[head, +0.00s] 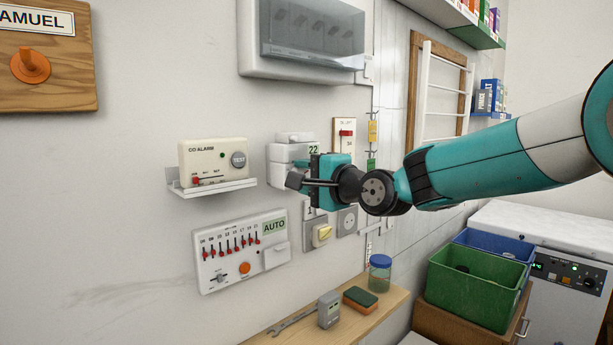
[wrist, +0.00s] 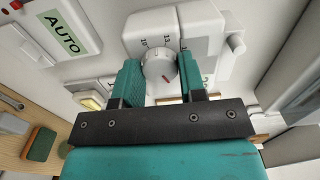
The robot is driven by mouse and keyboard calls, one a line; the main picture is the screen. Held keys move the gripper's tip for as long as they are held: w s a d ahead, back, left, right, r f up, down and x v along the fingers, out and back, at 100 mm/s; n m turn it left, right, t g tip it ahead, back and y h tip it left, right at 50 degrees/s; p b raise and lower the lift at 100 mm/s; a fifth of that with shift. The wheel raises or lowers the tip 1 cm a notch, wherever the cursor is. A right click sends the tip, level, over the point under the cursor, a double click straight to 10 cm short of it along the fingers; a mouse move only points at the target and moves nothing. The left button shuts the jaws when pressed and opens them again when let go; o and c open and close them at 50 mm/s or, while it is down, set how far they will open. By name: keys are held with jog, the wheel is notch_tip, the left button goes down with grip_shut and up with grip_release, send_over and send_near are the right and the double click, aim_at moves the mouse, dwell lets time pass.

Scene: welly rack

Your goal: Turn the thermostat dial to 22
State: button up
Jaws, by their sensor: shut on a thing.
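The thermostat (wrist: 198,18) is a white box on the wall. Its round white dial (wrist: 160,69), with dark numbers around it, shows between my fingers in the wrist view. In the head view the thermostat (head: 283,152) is partly hidden behind my gripper, and a label reading 22 (head: 313,150) shows beside it. My gripper (wrist: 160,85) has teal fingers, one on each side of the dial, and is shut on it. In the head view my gripper (head: 300,181) reaches the thermostat from the right. I cannot read which number the dial points to.
A CO alarm (head: 213,162) on a small shelf is left of the thermostat. A control panel marked AUTO (head: 243,250) is below, beside a yellow switch (head: 321,234). A fuse box (head: 306,40) hangs above. A wooden bench (head: 340,328) and a green crate (head: 472,287) stand below right.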

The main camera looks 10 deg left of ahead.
jog(key=o, duration=0.9)
jog(key=b+v, duration=0.6)
jog(key=v, duration=1.1)
jog(key=shift+s+d, duration=0.1)
jog(key=shift+d, duration=0.1)
jog(key=s+d+f+n+g+h, duration=0.3)
jog(key=s+f+n+g, duration=0.1)
jog(key=s+f, duration=0.3)
jog(key=s+d+f+n+g+h, duration=0.3)
jog(key=s+f+n, duration=0.3)
jog(key=s, duration=0.4)
jog(key=s+d+f+n+g+h, duration=0.3)
jog(key=s+f+n+g, duration=0.1)
jog(key=s+f, duration=0.4)
jog(key=shift+s+d+n+g, duration=0.2)
jog(key=shift+s+n+g, duration=0.25)
jog(key=shift+n, duration=0.25)
